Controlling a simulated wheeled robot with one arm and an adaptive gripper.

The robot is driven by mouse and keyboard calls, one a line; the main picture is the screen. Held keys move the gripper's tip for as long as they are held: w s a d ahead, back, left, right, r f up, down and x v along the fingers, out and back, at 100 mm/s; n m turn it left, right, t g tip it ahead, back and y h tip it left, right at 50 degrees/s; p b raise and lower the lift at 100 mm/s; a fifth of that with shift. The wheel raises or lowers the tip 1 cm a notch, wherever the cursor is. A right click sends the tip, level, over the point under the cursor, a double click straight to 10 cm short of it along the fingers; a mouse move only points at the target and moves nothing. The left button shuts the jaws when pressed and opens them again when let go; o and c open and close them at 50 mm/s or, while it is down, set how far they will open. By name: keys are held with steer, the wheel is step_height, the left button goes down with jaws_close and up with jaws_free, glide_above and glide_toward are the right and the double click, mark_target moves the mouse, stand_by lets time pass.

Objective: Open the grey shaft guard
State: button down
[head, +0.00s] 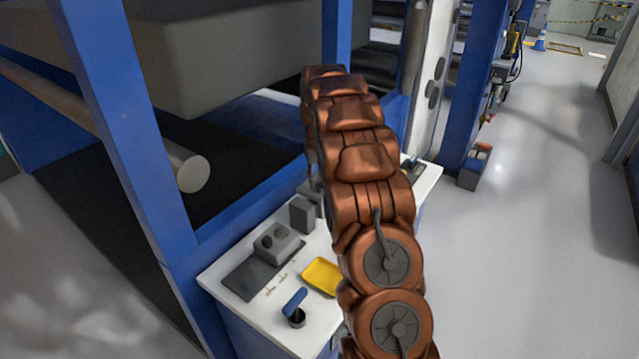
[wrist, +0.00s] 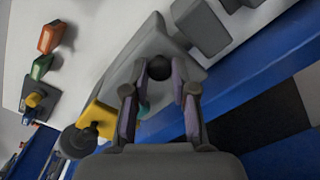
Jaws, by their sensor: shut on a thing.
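In the wrist view, a grey piece with a sloped face, which looks like the shaft guard (wrist: 120,76), lies just beyond my fingers on the white top. A dark round knob (wrist: 158,67) shows on it, between my fingertips. My gripper (wrist: 160,82) is shut on this knob, with one finger on each side of it. The fingers partly cover the guard. In the head view my copper-coloured arm hides the gripper, and I cannot make out the guard clearly there.
The white bench top (head: 235,270) carries a grey control box (head: 278,243), a grey upright block (head: 302,215), a yellow tray (head: 322,277) and a blue-handled lever (head: 294,302). A blue frame post (head: 125,120) stands left. The floor aisle (head: 540,200) on the right is clear.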

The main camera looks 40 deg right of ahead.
mark_target(301, 186)
steer(key=shift+w+a+r+b, duration=0.35)
steer(key=shift+w+r+b, duration=0.15)
steer(key=shift+w, duration=0.3)
steer(key=shift+w+a+r+b, duration=0.35)
steer(key=shift+w+r, duration=0.25)
steer(key=shift+w, duration=0.2)
steer(key=shift+w+a+r, duration=0.15)
steer(key=shift+w+a, duration=0.1)
steer(key=shift+w, duration=0.35)
steer(key=shift+w+a+r, duration=0.15)
steer(key=shift+w+a, duration=0.1)
steer(key=shift+w, duration=0.35)
steer(key=shift+w+a+f, duration=0.2)
steer(key=shift+w+a, duration=0.05)
steer(key=shift+w, duration=0.2)
steer(key=shift+f, duration=0.2)
steer(key=c, duration=1.1)
jaws_free()
steer(key=shift+a, duration=0.2)
steer(key=shift+c, duration=0.2)
steer(key=shift+o, duration=0.9)
steer(key=shift+d, duration=0.1)
steer(key=shift+d+r, duration=0.15)
steer(key=shift+r, duration=0.05)
steer(key=shift+d+r, duration=0.2)
steer(key=shift+r, duration=0.05)
